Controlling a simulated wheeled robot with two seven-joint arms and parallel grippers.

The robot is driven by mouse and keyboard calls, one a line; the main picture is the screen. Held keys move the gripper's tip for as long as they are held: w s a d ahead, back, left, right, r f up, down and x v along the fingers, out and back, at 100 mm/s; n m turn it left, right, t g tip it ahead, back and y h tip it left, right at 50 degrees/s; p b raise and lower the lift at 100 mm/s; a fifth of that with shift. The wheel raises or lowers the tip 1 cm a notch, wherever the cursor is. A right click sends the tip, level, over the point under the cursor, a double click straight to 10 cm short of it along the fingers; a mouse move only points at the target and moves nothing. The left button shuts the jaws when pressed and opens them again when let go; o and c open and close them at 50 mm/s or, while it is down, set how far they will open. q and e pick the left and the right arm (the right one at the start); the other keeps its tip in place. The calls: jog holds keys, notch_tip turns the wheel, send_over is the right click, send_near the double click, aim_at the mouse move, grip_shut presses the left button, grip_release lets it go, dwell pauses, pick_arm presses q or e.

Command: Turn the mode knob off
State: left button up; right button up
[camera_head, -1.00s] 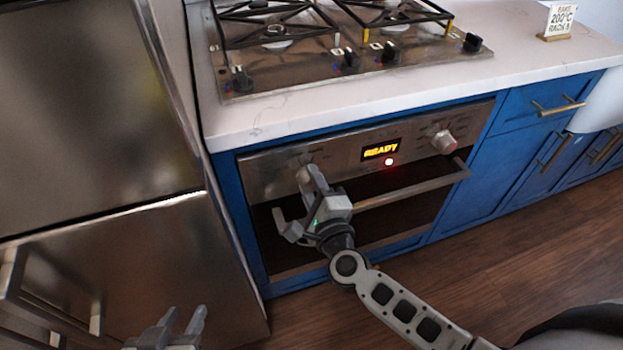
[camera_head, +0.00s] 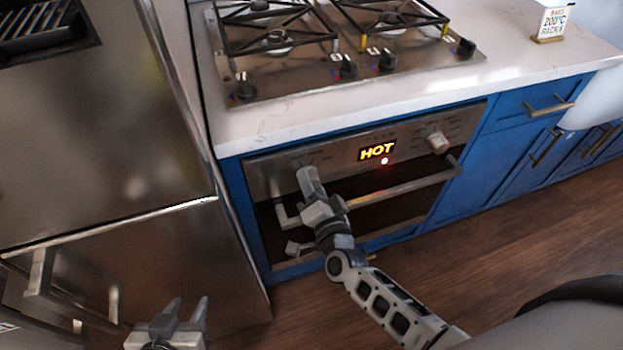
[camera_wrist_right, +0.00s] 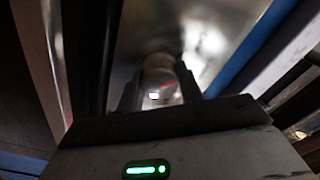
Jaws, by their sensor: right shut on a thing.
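The oven's control panel holds a left knob, taken as the mode knob; the head view mostly hides it behind my right gripper (camera_head: 306,180). In the right wrist view the rounded metal knob (camera_wrist_right: 160,80), with a small white mark and a red mark, sits between the two dark fingers, which are shut on it. The knob's exact setting cannot be read. The display (camera_head: 377,152) reads "HOT" in yellow. A red light (camera_head: 384,161) glows below it. My left gripper (camera_head: 185,308) is open and empty at the bottom left, before the fridge.
A second oven knob (camera_head: 438,142) is at the panel's right. The oven handle (camera_head: 405,188) runs just right of my right gripper. The fridge (camera_head: 110,130) stands close on the left. The counter (camera_head: 300,115) with a gas hob (camera_head: 310,75) is above.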

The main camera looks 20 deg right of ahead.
jog(key=shift+n+p, duration=0.45)
jog(key=shift+n, duration=1.15)
jog(key=o, duration=1)
